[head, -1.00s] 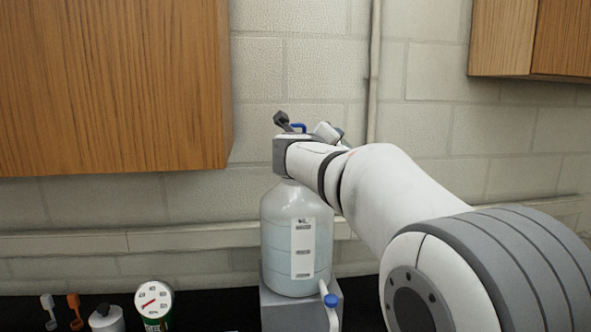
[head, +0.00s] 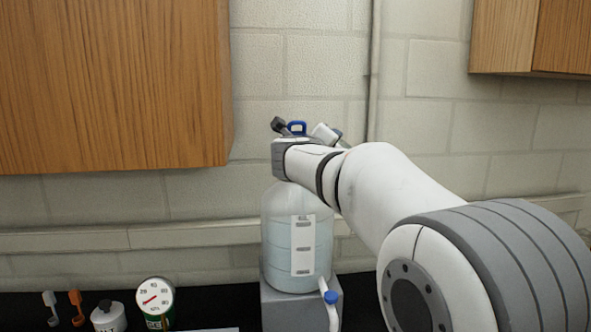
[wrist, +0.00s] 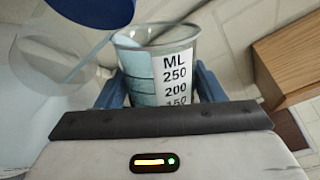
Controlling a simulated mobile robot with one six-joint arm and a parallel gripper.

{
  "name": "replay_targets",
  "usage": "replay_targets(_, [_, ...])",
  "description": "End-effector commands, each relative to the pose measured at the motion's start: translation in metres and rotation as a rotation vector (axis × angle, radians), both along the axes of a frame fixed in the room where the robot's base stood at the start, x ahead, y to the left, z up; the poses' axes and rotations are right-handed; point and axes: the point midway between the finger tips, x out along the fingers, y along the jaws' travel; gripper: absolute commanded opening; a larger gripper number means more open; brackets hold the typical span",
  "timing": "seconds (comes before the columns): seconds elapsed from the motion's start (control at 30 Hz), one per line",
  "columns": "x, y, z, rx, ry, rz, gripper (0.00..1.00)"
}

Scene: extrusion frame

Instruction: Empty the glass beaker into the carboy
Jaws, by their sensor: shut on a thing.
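The glass beaker (wrist: 140,70) is in the wrist view, with a white ML scale and pale blue liquid along its left side. My gripper (wrist: 160,88) is shut on it, with a blue finger on each side. The beaker looks tilted; I cannot tell whether liquid is flowing. The carboy (head: 283,228) stands upright in the head view, translucent, with pale bluish liquid and a white label strip. My gripper is above its top and hides its mouth. The beaker is not clearly visible in the head view.
The carboy stands on a grey block (head: 283,309) with a blue-knobbed spigot (head: 331,297) in front. A wooden cabinet (head: 110,85) hangs upper left.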

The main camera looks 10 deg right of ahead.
Motion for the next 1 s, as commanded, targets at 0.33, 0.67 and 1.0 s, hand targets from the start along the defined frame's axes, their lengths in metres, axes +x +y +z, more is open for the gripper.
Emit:
replay_targets(0.33, [0.000,0.000,-0.009,-0.031,0.021,-0.001,0.38])
replay_targets(0.67, [0.000,0.000,-0.018,-0.061,0.043,-0.001,0.38])
replay_targets(1.0, [0.000,0.001,0.008,-0.091,0.062,-0.001,0.38])
